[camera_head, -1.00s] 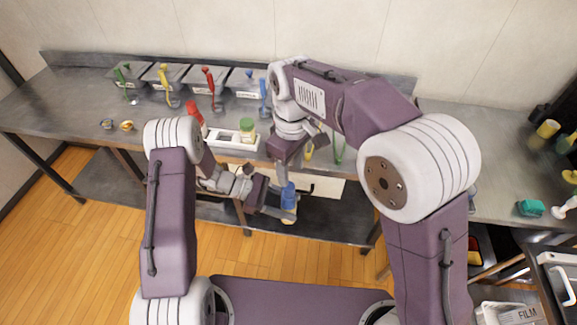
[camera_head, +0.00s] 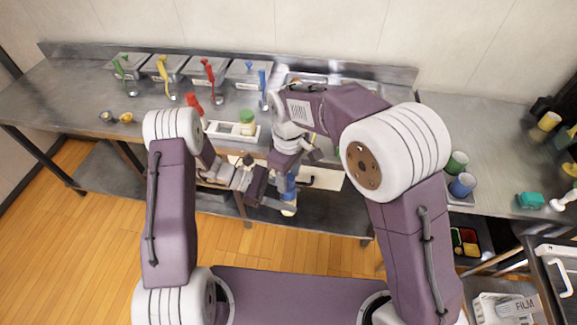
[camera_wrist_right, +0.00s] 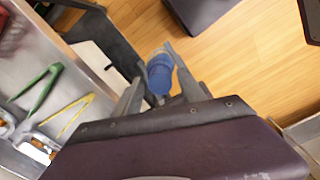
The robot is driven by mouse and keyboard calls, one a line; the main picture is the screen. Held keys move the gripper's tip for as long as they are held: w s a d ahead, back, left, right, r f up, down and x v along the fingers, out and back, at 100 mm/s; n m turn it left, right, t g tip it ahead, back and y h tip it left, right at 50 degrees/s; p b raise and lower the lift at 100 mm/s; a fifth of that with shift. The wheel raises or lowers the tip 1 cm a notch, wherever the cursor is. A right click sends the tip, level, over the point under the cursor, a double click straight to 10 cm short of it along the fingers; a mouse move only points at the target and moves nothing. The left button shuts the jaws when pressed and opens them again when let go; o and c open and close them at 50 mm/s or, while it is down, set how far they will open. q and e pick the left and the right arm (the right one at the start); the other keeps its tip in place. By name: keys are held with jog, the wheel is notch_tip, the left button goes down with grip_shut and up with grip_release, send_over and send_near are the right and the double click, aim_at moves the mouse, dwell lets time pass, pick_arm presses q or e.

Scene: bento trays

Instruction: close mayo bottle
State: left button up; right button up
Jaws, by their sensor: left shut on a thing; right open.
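A bottle with a blue top (camera_head: 289,185) and pale body, which I take for the mayo bottle, is in front of the counter in the head view. My left gripper (camera_head: 286,207) is shut on its lower part. My right gripper (camera_head: 290,172) is just above, partly hidden by its own wrist. In the right wrist view, the blue top (camera_wrist_right: 160,74) lies between the open fingers of my right gripper (camera_wrist_right: 153,66). I cannot tell whether the fingers touch it. The lower body is hidden there.
A white holder (camera_head: 219,130) with a green-capped bottle (camera_head: 247,120) stands near the counter's front edge. Covered pans with coloured ladles line the back. Green tongs (camera_wrist_right: 37,88) and yellow tongs (camera_wrist_right: 75,115) lie beside my right gripper. Cups (camera_head: 463,184) stand at right.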

jog(key=shift+f, duration=0.35)
grip_shut()
jog(key=m, duration=0.8)
jog(key=shift+m, duration=0.4)
jog(key=m, duration=0.6)
jog(key=shift+m, duration=0.3)
jog(key=shift+o, duration=0.7)
grip_release()
jog(key=shift+r, duration=0.1)
